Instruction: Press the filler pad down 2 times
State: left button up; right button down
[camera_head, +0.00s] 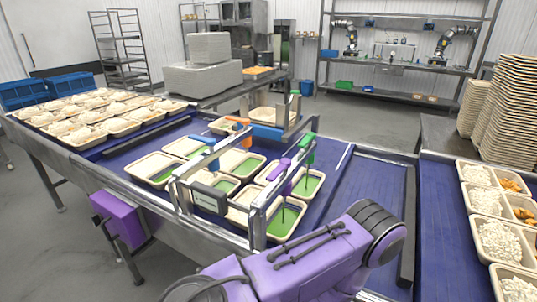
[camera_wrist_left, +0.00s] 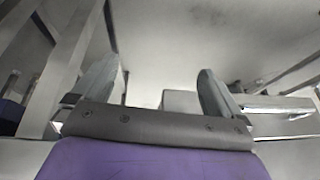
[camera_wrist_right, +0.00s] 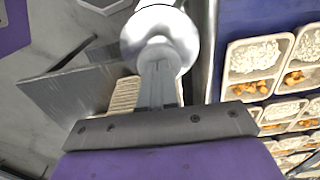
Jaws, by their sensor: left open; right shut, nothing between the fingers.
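A round, shiny metal piece with a pale centre (camera_wrist_right: 160,38), which looks like the filler pad, shows in the right wrist view directly at the tips of my right gripper (camera_wrist_right: 158,62). The gripper's fingers are shut together and empty. I cannot tell whether the fingertips touch the metal. In the head view my purple right arm fills the bottom centre, and its gripper and the pad are not visible there. My left gripper (camera_wrist_left: 160,85) is open and empty over bare grey floor in the left wrist view.
A blue conveyor (camera_head: 348,205) carries trays under metal frames with coloured clamps. A second blue belt (camera_head: 457,240) at right holds trays of rice and orange food; these trays (camera_wrist_right: 250,88) also show in the right wrist view. Tall tray stacks (camera_head: 510,105) stand behind it.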

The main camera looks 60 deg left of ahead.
notch_tip(320, 180, up, 4)
jog(key=p, duration=0.5)
jog(key=shift+f, duration=0.15)
jog(key=shift+f, duration=0.1)
dwell(0.6)
jog(key=shift+f+b, duration=0.7)
jog(key=shift+f, duration=1.15)
jog(key=shift+r+p, duration=2)
jog(key=shift+p, duration=0.6)
jog(key=shift+r, duration=0.1)
